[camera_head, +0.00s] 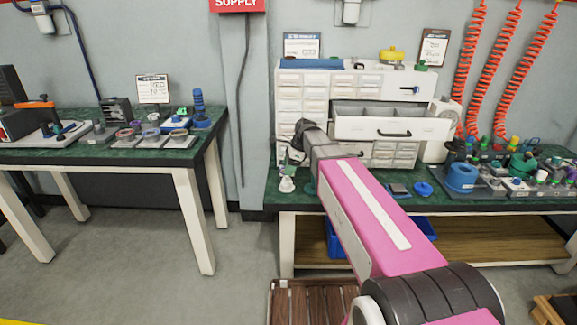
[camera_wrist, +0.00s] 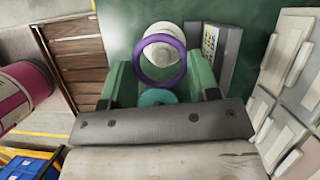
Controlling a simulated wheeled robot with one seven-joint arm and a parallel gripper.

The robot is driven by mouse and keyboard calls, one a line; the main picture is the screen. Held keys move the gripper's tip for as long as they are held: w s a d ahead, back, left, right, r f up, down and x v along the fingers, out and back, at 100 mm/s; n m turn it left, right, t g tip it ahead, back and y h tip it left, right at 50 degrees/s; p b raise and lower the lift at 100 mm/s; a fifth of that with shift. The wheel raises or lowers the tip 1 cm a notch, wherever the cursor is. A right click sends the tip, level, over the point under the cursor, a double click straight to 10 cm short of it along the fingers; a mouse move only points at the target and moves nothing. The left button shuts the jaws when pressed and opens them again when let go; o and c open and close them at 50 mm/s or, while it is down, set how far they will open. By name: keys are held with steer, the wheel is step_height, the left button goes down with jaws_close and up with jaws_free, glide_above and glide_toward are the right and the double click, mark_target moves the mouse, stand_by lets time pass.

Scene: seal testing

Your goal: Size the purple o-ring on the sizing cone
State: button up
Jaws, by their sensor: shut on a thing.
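The purple o-ring (camera_wrist: 184,60) is between the green fingertips of my gripper (camera_wrist: 159,72) in the wrist view. The fingers are shut on it, one at each side. A pale, round-topped piece (camera_wrist: 181,40), likely the sizing cone, shows behind and through the ring. I cannot tell whether the ring is around it or above it. In the head view a small white stepped piece (camera_head: 287,184) stands at the left front of the right bench, just below my gripper (camera_head: 287,160). The ring is too small to make out clearly there.
A white drawer cabinet (camera_head: 302,104) stands behind my arm with one drawer (camera_head: 390,128) pulled out. A teal disc (camera_wrist: 155,97) lies near the fingers. The right bench (camera_head: 320,201) is crowded at its right. A left bench (camera_head: 80,152) holds ring trays and a blue stepped post (camera_head: 200,110).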

mark_target(288, 177)
steer(key=shift+f, duration=2.65)
steer(key=o, duration=1)
steer(key=shift+c, duration=0.2)
steer(key=shift+r, duration=4.55)
